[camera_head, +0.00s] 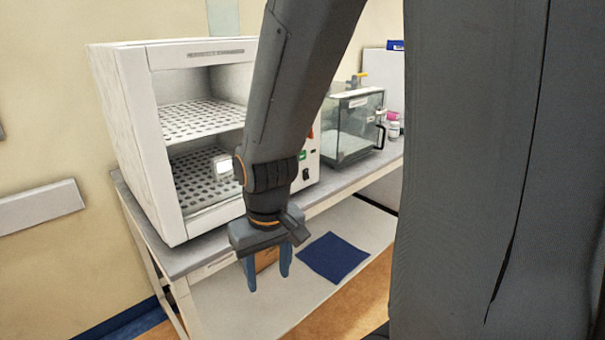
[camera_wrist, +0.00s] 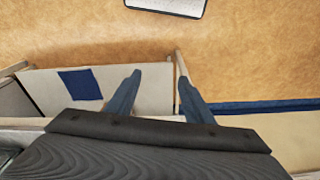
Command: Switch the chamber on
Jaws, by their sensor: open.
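The chamber (camera_head: 135,125) is a white cabinet with an open front and two perforated shelves, standing on the bench at the left. A control strip (camera_head: 305,165) with a green mark and a dark switch (camera_head: 306,174) shows on its right side, partly hidden behind my arm. My gripper (camera_head: 268,285) points down in front of the bench's front edge, below the chamber. It is open and empty, clear of the chamber. In the wrist view my gripper (camera_wrist: 158,85) has its two blue fingers apart over the floor and lower shelf.
A glass-sided case (camera_head: 352,125) stands on the bench right of the chamber, with small jars (camera_head: 393,128) beyond it. A blue mat (camera_head: 334,257) and a brown box (camera_head: 266,260) are on the lower shelf (camera_head: 225,305). Open floor lies in front.

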